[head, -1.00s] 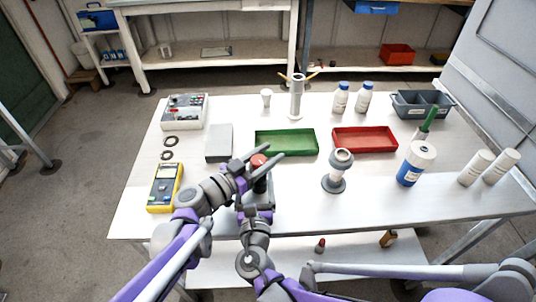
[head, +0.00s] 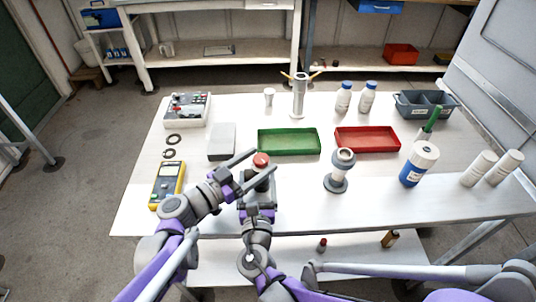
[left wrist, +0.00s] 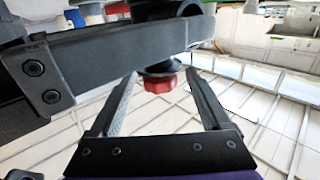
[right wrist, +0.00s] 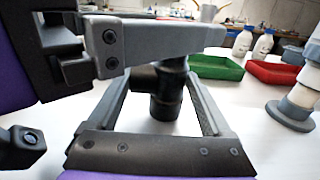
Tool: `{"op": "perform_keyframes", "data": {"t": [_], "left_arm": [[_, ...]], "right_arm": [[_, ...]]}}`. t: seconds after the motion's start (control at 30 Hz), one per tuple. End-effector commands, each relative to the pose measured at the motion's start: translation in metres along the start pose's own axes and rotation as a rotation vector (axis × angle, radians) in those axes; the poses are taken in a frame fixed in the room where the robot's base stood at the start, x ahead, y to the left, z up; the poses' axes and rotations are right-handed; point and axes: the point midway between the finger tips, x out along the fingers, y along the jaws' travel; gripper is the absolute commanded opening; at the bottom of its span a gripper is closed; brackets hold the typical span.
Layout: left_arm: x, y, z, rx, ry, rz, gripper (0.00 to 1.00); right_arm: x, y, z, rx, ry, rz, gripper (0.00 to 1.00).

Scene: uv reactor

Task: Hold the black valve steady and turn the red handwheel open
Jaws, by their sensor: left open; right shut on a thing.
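The red handwheel (head: 261,159) sits on top of the upright black valve (head: 263,181) at the table's front, left of centre. My left gripper (head: 265,161) is open, with its fingers on either side of the handwheel. The left wrist view shows the handwheel (left wrist: 166,86) in the gap between the fingers, nearer their tips. My right gripper (head: 259,198) is shut on the valve from the front. The valve's black body (right wrist: 165,98) stands between its fingers in the right wrist view. Its base is largely hidden in the head view.
A grey flanged fitting (head: 338,172) stands to the right. Behind are a green tray (head: 289,153), a red tray (head: 367,149) and a grey block (head: 222,140). A yellow multimeter (head: 167,185) lies left of my left arm. White table is clear between valve and fitting.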

Motion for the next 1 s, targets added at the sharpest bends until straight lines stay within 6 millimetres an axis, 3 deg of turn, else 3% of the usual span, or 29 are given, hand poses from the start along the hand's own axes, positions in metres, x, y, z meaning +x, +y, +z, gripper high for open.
{"op": "perform_keyframes", "data": {"t": [0.2,0.4,0.83,1.0], "left_arm": [[-0.047,-0.001,0.0,-0.001,0.0,-0.005,0.81],[-0.071,0.0,0.0,-0.001,0.0,-0.002,0.81],[-0.076,0.0,0.0,-0.007,0.001,0.001,0.81],[-0.075,-0.001,-0.001,-0.126,0.0,0.017,0.81]], "right_arm": [[0.0,0.0,0.0,0.0,0.0,0.0,0.09],[0.0,0.0,0.0,0.0,0.0,0.0,0.09],[0.0,0.0,0.0,0.0,0.0,0.0,0.09],[0.0,0.0,0.0,0.0,0.0,0.0,0.09]]}}
